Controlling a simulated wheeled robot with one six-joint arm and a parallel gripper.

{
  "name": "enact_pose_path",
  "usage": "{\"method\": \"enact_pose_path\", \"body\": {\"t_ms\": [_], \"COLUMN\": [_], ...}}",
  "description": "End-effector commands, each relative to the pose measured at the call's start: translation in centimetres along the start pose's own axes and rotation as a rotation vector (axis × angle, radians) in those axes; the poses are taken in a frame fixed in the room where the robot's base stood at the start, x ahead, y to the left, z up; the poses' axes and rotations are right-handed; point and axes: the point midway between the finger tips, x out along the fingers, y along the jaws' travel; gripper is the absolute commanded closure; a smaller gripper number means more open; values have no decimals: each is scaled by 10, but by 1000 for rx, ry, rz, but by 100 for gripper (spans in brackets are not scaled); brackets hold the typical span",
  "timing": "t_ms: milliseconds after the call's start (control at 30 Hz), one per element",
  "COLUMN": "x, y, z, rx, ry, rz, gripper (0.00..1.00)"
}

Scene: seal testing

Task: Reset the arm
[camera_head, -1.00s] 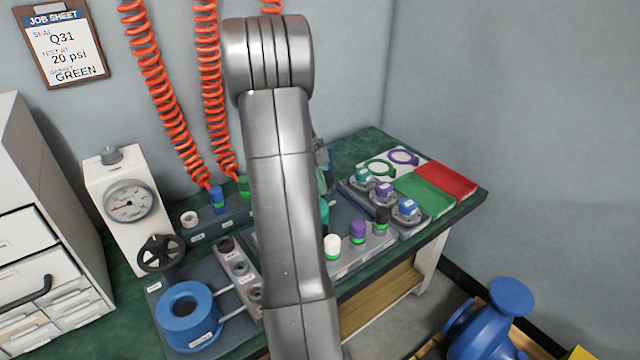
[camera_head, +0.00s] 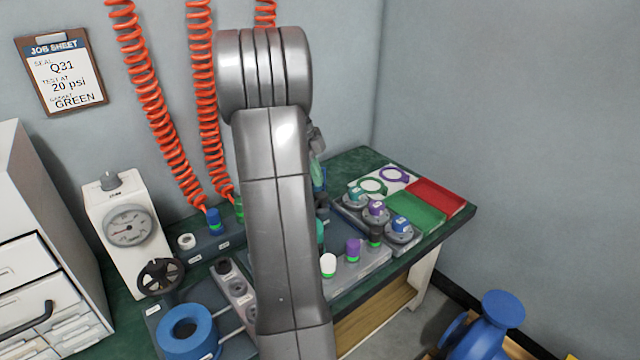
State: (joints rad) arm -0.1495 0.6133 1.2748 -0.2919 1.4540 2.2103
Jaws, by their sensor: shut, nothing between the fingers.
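My arm (camera_head: 275,190) rises through the middle of the view, its grey links in front of the bench. My gripper (camera_head: 318,180) is mostly hidden behind the arm; only a small part of the wrist end shows at the arm's right edge, above the bench. It is shut and holds nothing. Its fingertips cannot be made out clearly.
The green bench (camera_head: 455,220) carries a gauge box (camera_head: 112,205), a blue ring (camera_head: 187,330), capped fittings, and red (camera_head: 437,196) and green (camera_head: 413,217) trays. Orange coiled hoses (camera_head: 150,100) hang behind. A blue pump (camera_head: 480,335) stands lower right.

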Motion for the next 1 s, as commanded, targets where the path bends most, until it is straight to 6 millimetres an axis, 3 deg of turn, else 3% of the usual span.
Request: {"method": "enact_pose_path", "body": {"t_ms": [467,667,933,1000], "x": [3,32,86,82], "y": [0,1,2,-2], "z": [0,1,1,-2], "rx": [0,-1,-1,-62], "ry": [0,1,2,-8], "rz": [1,3,3,-21], "gripper": [100,100,100,100]}}
